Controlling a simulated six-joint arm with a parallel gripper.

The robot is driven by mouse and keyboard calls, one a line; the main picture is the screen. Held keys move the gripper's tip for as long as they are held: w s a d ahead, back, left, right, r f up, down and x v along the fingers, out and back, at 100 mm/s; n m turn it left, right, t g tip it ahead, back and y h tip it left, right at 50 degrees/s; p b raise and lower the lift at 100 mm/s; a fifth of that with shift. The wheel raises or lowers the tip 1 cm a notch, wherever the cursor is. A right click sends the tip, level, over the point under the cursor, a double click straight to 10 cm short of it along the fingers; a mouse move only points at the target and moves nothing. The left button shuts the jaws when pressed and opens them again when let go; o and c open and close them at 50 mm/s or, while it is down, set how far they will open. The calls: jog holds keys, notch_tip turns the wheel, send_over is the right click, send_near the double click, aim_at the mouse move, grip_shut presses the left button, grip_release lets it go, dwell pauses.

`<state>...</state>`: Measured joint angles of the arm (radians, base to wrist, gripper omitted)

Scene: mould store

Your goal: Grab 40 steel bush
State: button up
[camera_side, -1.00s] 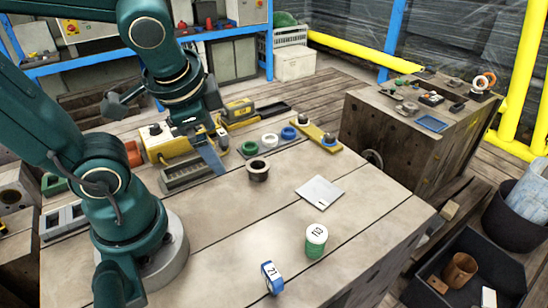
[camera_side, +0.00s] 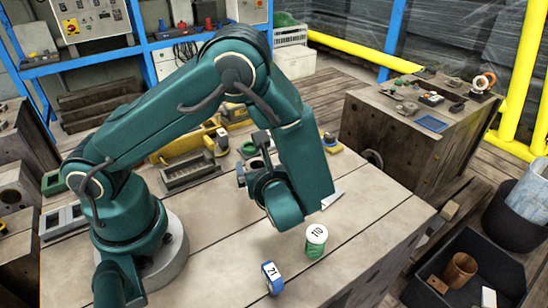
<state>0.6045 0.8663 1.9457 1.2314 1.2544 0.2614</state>
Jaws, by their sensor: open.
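The steel bush, a dark short ring seen earlier near the middle of the table, is now hidden behind my forearm and wrist. My gripper (camera_side: 241,176) is mostly hidden behind my wrist; only a small grey part shows at the wrist's left edge. It is open, but its fingertips and their distance from the bush cannot be seen. No label reading 40 shows.
A green and white marked cylinder (camera_side: 316,241) and a blue and white marked piece (camera_side: 272,277) stand near the table's front edge. A white plate (camera_side: 329,199) is partly covered by my arm. Grey blocks (camera_side: 190,172) and yellow fixtures line the back. The front left tabletop is clear.

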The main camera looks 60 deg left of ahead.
aim_at(257, 163)
jog(key=shift+s+d+f+m, duration=0.1)
jog(key=shift+s+f+m, duration=0.15)
jog(key=shift+f, duration=0.15)
jog(key=shift+s+d+f+m, duration=0.1)
jog(key=shift+f+m, duration=0.15)
jog(key=shift+f, duration=0.1)
jog(key=shift+x, duration=2.5)
grip_shut()
jog(key=shift+r, duration=0.1)
